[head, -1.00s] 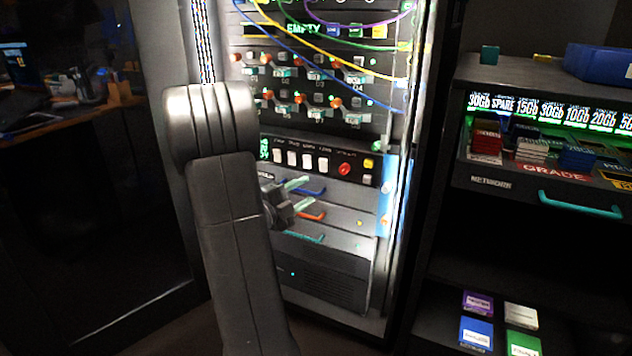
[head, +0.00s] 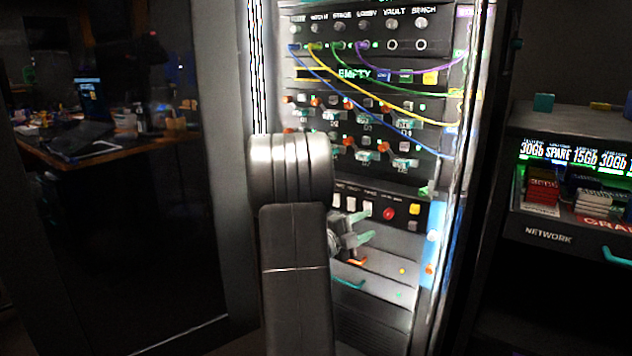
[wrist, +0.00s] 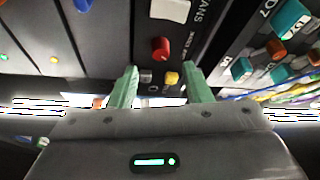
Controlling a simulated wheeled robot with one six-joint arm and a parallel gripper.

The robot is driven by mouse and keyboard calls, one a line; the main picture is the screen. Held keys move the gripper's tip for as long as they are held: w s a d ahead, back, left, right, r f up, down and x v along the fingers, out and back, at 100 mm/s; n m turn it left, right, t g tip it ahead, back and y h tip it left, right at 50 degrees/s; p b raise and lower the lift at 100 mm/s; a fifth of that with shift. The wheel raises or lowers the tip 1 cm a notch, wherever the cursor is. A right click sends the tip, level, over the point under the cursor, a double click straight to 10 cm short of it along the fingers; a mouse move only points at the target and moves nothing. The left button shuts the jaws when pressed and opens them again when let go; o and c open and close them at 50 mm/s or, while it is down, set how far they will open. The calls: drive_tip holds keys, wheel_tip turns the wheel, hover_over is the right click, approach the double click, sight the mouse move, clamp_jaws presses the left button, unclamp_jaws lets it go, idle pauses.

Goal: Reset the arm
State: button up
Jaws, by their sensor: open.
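My gripper (head: 367,228) is in front of the rack (head: 437,193), at the height of its button row. Its two pale green fingers are apart, with nothing between them. My grey arm covers the left part of the rack's lower half in the head view. In the wrist view my gripper (wrist: 161,72) points at a dark panel, and a red knob (wrist: 161,48) and a yellow button (wrist: 172,78) show between the fingers. I cannot tell from this view whether the fingertips touch the panel.
Several coloured cables hang across the rack's upper part, above switch rows. A shelf unit (head: 548,237) with coloured cartridges (head: 541,190) stands on the right. A dark glass door (head: 110,230) is on the left, with a desk showing in it.

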sight(385, 215)
drive_tip(key=b+x, duration=0.1)
drive_tip(key=x, duration=0.5)
drive_tip(key=shift+w+d, duration=0.15)
drive_tip(key=shift+d, duration=0.05)
drive_tip(key=shift+a, duration=0.15)
